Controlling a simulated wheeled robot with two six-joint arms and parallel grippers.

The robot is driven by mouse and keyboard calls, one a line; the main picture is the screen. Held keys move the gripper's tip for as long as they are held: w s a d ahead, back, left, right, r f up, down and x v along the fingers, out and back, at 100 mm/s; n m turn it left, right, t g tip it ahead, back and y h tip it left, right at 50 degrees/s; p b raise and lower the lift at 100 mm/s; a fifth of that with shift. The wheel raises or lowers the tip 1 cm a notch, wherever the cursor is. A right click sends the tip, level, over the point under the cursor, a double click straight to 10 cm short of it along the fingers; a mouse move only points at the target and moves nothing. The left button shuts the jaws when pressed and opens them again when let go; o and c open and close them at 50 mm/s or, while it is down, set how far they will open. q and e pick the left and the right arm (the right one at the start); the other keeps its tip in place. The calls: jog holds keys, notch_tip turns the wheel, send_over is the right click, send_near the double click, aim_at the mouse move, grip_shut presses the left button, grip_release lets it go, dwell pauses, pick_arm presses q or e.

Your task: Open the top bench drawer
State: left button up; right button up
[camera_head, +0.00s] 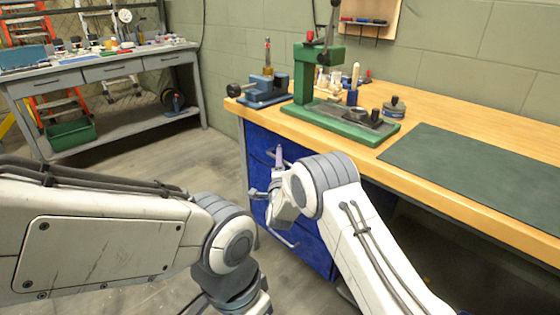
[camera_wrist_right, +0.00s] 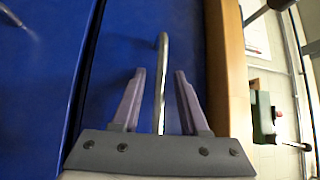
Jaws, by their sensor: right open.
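The top bench drawer (camera_wrist_right: 190,30) has a blue front and sits just under the wooden bench top. Its metal bar handle (camera_wrist_right: 161,85) runs between the two fingers of my right gripper (camera_wrist_right: 159,73) in the right wrist view. The fingers are open, with a gap visible on each side of the bar. In the head view my right gripper (camera_head: 268,178) is at the front of the blue drawer unit (camera_head: 312,238), partly hidden by its own wrist. The drawer front appears flush with the unit. My left arm crosses the lower left; its gripper is out of frame.
A lower drawer handle (camera_head: 283,238) sticks out below. The wooden bench top (camera_head: 440,97) carries a green press (camera_head: 305,75), a blue vise (camera_head: 262,90) and a dark green mat (camera_head: 480,168). A grey workbench (camera_head: 105,72) stands at the far left, with open floor between.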

grip_shut()
dwell(1.4)
